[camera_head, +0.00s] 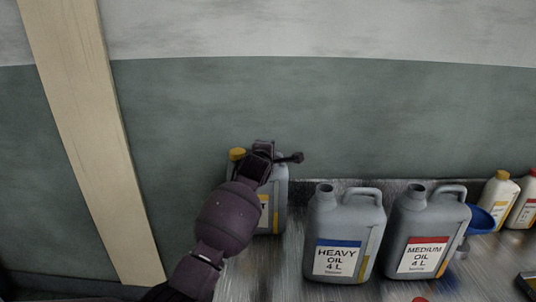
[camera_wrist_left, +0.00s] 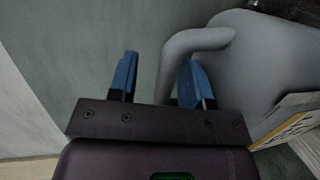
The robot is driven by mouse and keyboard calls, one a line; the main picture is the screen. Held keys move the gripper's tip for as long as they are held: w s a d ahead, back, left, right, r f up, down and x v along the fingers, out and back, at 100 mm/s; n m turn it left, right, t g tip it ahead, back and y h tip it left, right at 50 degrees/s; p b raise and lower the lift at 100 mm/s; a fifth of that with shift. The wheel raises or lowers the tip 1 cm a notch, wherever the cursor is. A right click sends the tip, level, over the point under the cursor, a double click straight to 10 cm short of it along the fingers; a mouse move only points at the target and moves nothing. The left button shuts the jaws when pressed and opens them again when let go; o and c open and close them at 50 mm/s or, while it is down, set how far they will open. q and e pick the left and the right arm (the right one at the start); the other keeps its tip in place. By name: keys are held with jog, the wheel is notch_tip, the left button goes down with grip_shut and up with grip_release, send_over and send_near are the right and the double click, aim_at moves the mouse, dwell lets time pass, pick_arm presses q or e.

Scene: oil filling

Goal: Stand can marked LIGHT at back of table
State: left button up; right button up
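A grey oil can (camera_head: 279,203) with a yellow cap (camera_head: 237,154) stands upright by the wall at the back of the table. My left arm hides much of it; only a final T of its label word shows. My left gripper (camera_head: 270,158) is at the top of this can, by its handle. In the left wrist view the gripper's two blue fingers (camera_wrist_left: 160,75) are apart, with the can's grey handle (camera_wrist_left: 172,70) between them. A gap shows between the handle and the left finger. My right gripper is not in view.
A HEAVY oil can (camera_head: 345,225) and a MEDIUM oil can (camera_head: 430,225), both uncapped, stand to the right, nearer the front. A blue funnel (camera_head: 481,220) and small bottles (camera_head: 497,193) are farther right. The wall (camera_head: 400,120) is close behind.

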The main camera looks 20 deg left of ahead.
pick_arm(q)
jog(key=shift+f, duration=0.6)
jog(key=shift+s+r, duration=0.15)
jog(key=shift+s, duration=0.15)
jog(key=a+p+v, duration=0.1)
jog(key=v, duration=0.9)
jog(key=shift+d+r, duration=0.3)
jog(key=shift+d, duration=0.15)
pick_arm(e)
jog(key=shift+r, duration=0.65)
pick_arm(q)
jog(key=shift+s, duration=0.1)
